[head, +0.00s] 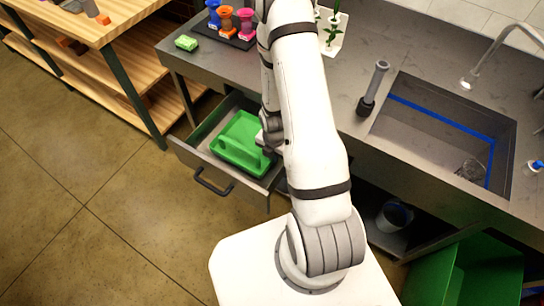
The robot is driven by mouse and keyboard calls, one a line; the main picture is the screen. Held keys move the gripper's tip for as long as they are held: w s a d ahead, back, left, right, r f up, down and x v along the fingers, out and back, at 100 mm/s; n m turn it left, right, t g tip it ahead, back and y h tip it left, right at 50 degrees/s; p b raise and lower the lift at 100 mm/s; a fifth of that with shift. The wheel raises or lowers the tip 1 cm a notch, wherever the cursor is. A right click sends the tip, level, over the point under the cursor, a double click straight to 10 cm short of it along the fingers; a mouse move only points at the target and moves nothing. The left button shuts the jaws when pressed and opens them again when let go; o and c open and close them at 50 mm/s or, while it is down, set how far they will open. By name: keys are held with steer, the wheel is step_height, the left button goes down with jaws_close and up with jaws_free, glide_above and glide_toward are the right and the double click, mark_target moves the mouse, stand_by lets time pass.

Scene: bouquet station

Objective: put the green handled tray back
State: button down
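The green handled tray (229,153) lies inside the open drawer (180,150) under the grey counter. Its raised handle shows on the near side. My gripper (266,141) is low over the right side of the drawer, right at the tray's right end. Its fingers are mostly hidden behind my arm and the tray's edge. I cannot tell whether they touch the tray or are open or shut.
A wooden shelf unit (120,75) stands left. A green bin (465,272) is bottom right. Floor left is clear.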

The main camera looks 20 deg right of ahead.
steer(key=shift+f, duration=0.2)
steer(key=c, duration=1.7)
jaws_free()
steer(key=shift+r, duration=0.15)
step_height(320, 180, up, 35)
steer(key=a+m+t+p, duration=0.2)
steer(key=m+p, duration=0.8)
steer(key=m, duration=0.2)
steer(key=s+a+r+m+t, duration=0.1)
steer(key=s+r+m, duration=0.3)
steer(key=r, duration=0.1)
steer(key=s+a+r+m, duration=0.1)
steer(key=s+r+m, duration=0.3)
steer(key=r, duration=0.2)
steer(key=s+a+r+m+t, duration=0.1)
steer(key=s+r+m, duration=0.3)
steer(key=r+m, duration=0.1)
steer(key=shift+s+a+r+t, duration=0.3)
steer(key=shift+s+a+r, duration=0.1)
steer(key=shift+r, duration=0.1)
